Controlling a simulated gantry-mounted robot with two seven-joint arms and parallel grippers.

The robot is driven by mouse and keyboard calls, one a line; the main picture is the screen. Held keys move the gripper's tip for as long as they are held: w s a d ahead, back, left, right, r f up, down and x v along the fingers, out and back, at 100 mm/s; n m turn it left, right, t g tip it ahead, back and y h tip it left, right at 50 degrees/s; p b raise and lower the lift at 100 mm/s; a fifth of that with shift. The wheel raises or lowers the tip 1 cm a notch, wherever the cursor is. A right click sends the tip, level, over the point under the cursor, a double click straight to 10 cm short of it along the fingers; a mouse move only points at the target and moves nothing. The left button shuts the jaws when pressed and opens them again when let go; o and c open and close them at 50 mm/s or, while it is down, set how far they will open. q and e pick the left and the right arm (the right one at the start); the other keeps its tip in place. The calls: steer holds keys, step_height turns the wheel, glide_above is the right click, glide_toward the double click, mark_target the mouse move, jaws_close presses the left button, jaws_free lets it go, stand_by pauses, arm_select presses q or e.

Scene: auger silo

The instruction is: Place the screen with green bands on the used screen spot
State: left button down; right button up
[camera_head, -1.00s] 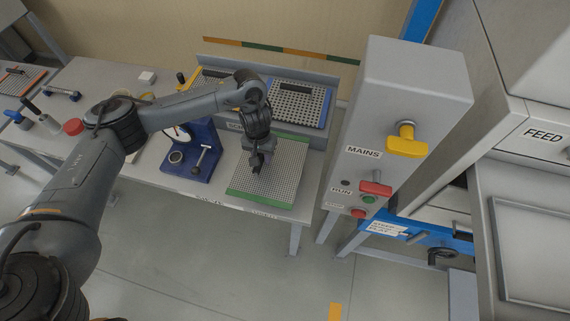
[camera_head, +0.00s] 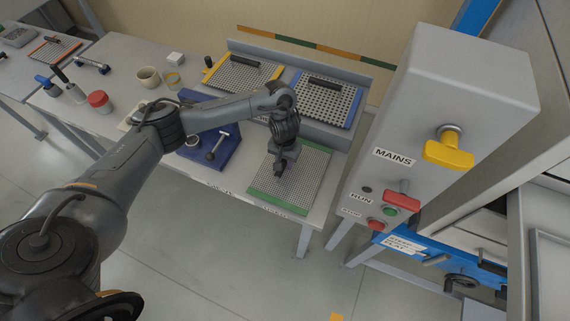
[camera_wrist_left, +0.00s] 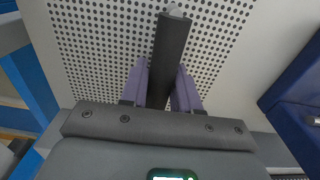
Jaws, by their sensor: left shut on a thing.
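The screen with green bands (camera_head: 305,168) is a grey perforated plate with green strips at its front and back. It lies at the front right end of the bench, and I cannot tell whether it rests fully on it. My left gripper (camera_head: 279,168) is above it, pointing down. In the left wrist view, the fingers (camera_wrist_left: 163,88) are shut on the screen's dark bar handle (camera_wrist_left: 170,50), with the perforated plate (camera_wrist_left: 100,40) beneath. Small labels (camera_head: 272,211) on the bench's front edge are too small to read. My right gripper is out of view.
A yellow-edged screen (camera_head: 240,75) and a blue-edged screen (camera_head: 325,97) sit on a rack behind. A blue stand (camera_head: 222,155) is left of the green-banded screen. The grey control box (camera_head: 445,120) stands close on the right.

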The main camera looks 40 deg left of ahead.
arm_select(q)
steer(key=shift+f, duration=0.55)
steer(key=shift+r, duration=0.1)
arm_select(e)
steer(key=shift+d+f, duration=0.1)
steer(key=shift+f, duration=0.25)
arm_select(q)
steer(key=c, duration=0.8)
jaws_free()
step_height(320, 180, up, 11)
steer(key=p, duration=0.5)
steer(key=shift+a+f+p, duration=0.1)
steer(key=shift+f+p, duration=0.1)
steer(key=shift+p, duration=0.2)
steer(key=shift+r, duration=0.7)
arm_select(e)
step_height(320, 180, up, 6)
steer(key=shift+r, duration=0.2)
